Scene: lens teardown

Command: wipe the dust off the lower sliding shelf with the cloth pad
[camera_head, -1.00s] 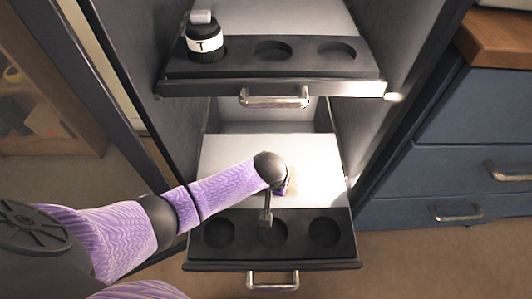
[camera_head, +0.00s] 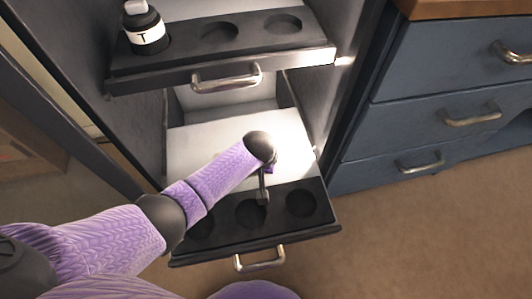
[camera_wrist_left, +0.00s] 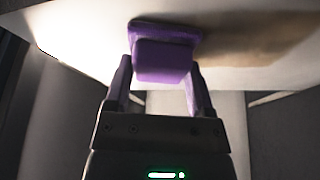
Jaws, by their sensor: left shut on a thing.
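The lower sliding shelf (camera_head: 200,150) is pulled out, with a white surface at the back and a black front strip with round recesses. My left gripper (camera_wrist_left: 159,78) is over the white part, shut on the purple cloth pad (camera_wrist_left: 162,60). A small purple bit of the pad also shows in the head view (camera_head: 270,169). The pad is at the shelf surface; whether it presses on it I cannot tell. A brown dust patch (camera_wrist_left: 262,38) lies right of the pad in the left wrist view. In the head view my arm and bright glare hide the dust. My right gripper is out of view.
The upper shelf (camera_head: 220,65) is also pulled out above, holding a dark bottle with a white label marked T (camera_head: 146,35). Cabinet walls flank both shelves. Blue drawers (camera_head: 430,130) with metal handles stand at the right. The floor in front is clear.

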